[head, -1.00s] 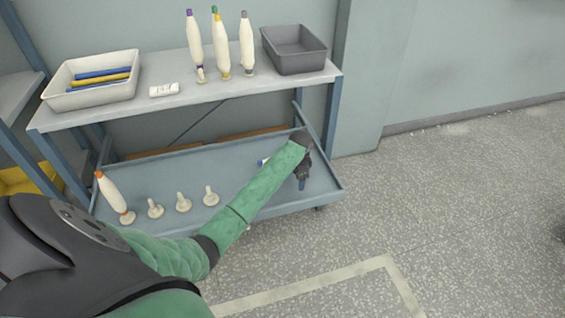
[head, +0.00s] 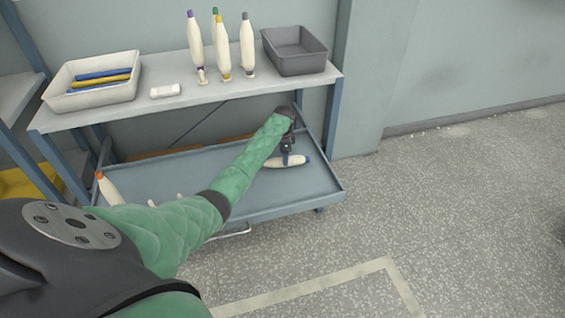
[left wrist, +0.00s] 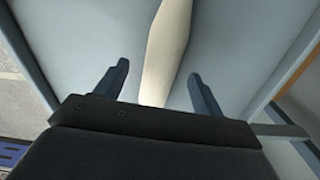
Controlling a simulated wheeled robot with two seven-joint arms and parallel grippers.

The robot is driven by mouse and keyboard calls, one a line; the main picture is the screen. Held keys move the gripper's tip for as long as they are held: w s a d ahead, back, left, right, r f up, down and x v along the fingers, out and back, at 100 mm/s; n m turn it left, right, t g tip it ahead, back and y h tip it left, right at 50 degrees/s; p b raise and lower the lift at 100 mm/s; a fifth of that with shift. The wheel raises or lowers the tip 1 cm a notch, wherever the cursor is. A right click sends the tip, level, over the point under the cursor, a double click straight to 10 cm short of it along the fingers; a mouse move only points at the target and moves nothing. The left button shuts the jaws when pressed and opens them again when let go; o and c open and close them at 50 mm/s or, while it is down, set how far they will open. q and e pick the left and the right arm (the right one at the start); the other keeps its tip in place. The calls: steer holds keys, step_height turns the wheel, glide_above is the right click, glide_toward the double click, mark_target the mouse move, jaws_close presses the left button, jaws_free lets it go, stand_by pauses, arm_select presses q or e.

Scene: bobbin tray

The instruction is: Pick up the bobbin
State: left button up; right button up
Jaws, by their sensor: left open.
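A white bobbin (head: 296,161) with a blue tip lies on its side in the blue-grey lower tray (head: 230,209), towards its right end. My left gripper (head: 285,158) reaches down over the middle of this bobbin. In the left wrist view the gripper (left wrist: 159,69) is open, with one finger on each side of the pale bobbin (left wrist: 165,40). Gaps show between the fingers and the bobbin there. Part of the bobbin is hidden behind the gripper's dark body. My right gripper is not in view.
An orange-tipped bobbin (head: 108,188) stands at the tray's left end, near pegs mostly hidden by my arm. The shelf above holds several upright bobbins (head: 223,55), a white bin (head: 118,96), a white block (head: 165,91) and an empty grey bin (head: 298,68).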

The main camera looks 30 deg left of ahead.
arm_select(q)
steer(key=shift+f, duration=1.75)
steer(key=c, duration=1.2)
